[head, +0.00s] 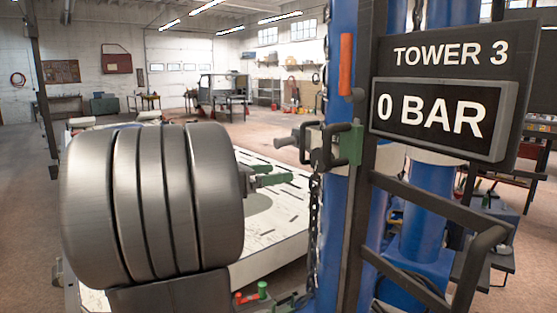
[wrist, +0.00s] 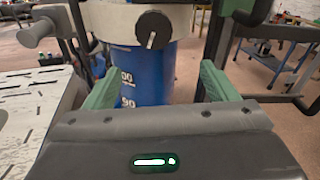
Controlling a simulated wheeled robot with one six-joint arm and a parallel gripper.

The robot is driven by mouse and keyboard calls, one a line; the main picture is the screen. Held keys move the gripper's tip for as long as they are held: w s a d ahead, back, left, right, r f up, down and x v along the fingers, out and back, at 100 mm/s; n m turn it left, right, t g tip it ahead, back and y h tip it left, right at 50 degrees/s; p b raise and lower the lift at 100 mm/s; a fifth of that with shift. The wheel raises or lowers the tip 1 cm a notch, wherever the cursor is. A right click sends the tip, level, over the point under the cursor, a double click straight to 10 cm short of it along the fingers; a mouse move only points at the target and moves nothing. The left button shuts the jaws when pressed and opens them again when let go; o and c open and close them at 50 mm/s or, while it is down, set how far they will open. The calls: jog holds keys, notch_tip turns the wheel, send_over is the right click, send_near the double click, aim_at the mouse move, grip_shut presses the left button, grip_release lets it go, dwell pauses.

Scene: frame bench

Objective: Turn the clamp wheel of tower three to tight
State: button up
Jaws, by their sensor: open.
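The tower 3 sign (head: 450,55) hangs at the right in the head view, on a blue tower. A dark clamp with a grey handle (head: 292,141) and a green bracket sits on the tower's left side. In the wrist view, a round black knob (wrist: 153,29) with a white pointer line sits on the tower's pale collar (wrist: 110,22). I cannot tell whether this knob is the clamp wheel. My gripper (wrist: 157,76) is open and empty, its green fingers apart, with the knob ahead of and above the gap. In the head view its green fingers (head: 272,180) show partly.
The display (head: 440,115) below the sign reads 0 BAR. A chain (head: 315,225) hangs under the clamp. A dark tubular rail (head: 440,210) stands in front of the tower at right. A pale slotted platform (head: 275,235) lies behind my arm. A bench with tools (wrist: 280,65) stands at right.

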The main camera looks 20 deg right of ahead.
aim_at(318, 160)
jog(key=w+d, duration=0.1)
jog(key=d, duration=0.3)
jog(key=w+d, duration=0.1)
jog(key=d, duration=0.3)
jog(key=w+d+r, duration=0.1)
jog(key=d, duration=0.4)
jog(key=shift+w, duration=0.25)
jog(key=shift+n, duration=0.3)
jog(key=c, duration=1)
